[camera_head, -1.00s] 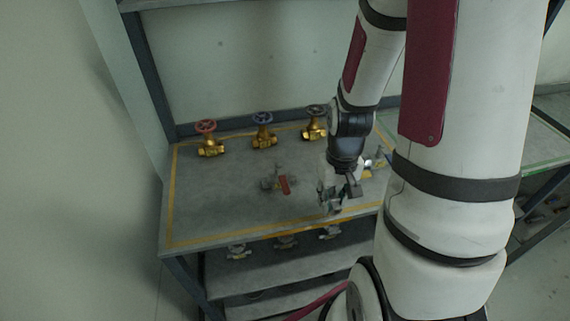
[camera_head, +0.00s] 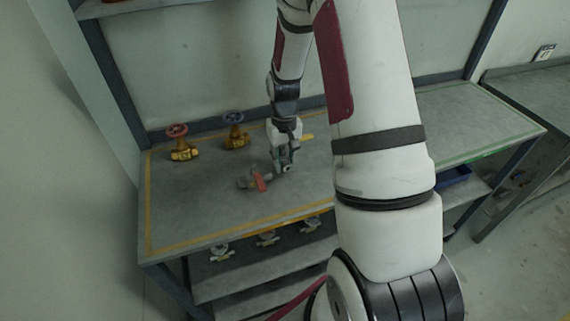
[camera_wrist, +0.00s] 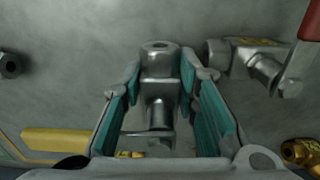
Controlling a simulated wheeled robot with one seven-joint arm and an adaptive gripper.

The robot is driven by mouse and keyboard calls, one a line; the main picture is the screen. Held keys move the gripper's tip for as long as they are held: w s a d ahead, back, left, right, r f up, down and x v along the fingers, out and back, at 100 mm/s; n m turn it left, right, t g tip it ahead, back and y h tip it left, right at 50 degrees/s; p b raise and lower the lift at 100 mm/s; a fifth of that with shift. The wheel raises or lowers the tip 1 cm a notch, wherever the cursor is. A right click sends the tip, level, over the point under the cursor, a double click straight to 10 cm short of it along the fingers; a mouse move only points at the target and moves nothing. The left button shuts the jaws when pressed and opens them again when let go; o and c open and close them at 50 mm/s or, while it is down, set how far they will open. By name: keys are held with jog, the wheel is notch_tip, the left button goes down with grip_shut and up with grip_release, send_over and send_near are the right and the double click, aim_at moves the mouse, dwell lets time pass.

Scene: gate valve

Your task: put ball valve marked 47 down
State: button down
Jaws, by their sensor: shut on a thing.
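My gripper (camera_head: 284,166) is shut on a metal ball valve (camera_wrist: 158,90) with a yellow lever, above the table's middle. The lever also shows in the head view (camera_head: 306,137). In the wrist view the valve body stands between the two teal-padded fingers, and the yellow lever (camera_wrist: 68,139) reaches out to the left. I cannot read a 47 on it, nor tell whether its underside touches the table. A second ball valve with a red lever (camera_head: 261,181) lies on the table just left of my gripper; it is at the upper right in the wrist view (camera_wrist: 262,62).
Gate valves with a red wheel (camera_head: 180,142) and a blue wheel (camera_head: 235,130) stand at the back left of the table (camera_head: 190,205). Several valves (camera_head: 267,240) sit on the shelf below. The table's front left is clear. My arm hides much of the right side.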

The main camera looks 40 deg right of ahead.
jog(key=shift+f, duration=1)
jog(key=shift+f, duration=0.15)
jog(key=c, duration=1.5)
grip_release()
jog(key=shift+c, duration=0.2)
jog(key=shift+s, duration=0.1)
